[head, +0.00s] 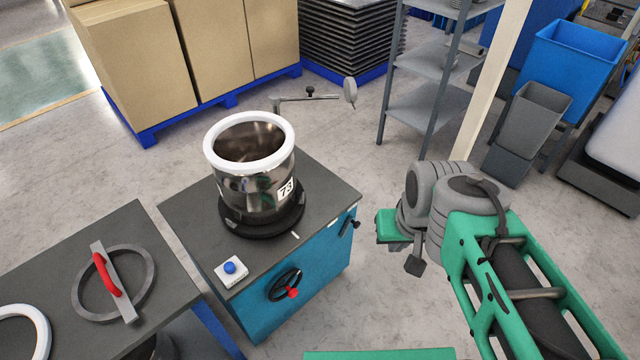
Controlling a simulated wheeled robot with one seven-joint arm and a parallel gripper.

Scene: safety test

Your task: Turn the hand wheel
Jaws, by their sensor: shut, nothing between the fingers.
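The hand wheel (285,286) is a black spoked wheel with a red part at its lower right. It is mounted on the blue front of a cabinet (325,262), low and left of centre. My gripper (415,266) is to the right of the cabinet, at the end of my green and grey arm. It is shut and empty, well apart from the wheel. The wrist partly hides the gripper.
A steel pot (250,195) with a white rim stands on the cabinet. A dark table (120,225) holds a ring with a red handle (108,275). A shelf (420,100) stands behind. Floor right of the cabinet is free.

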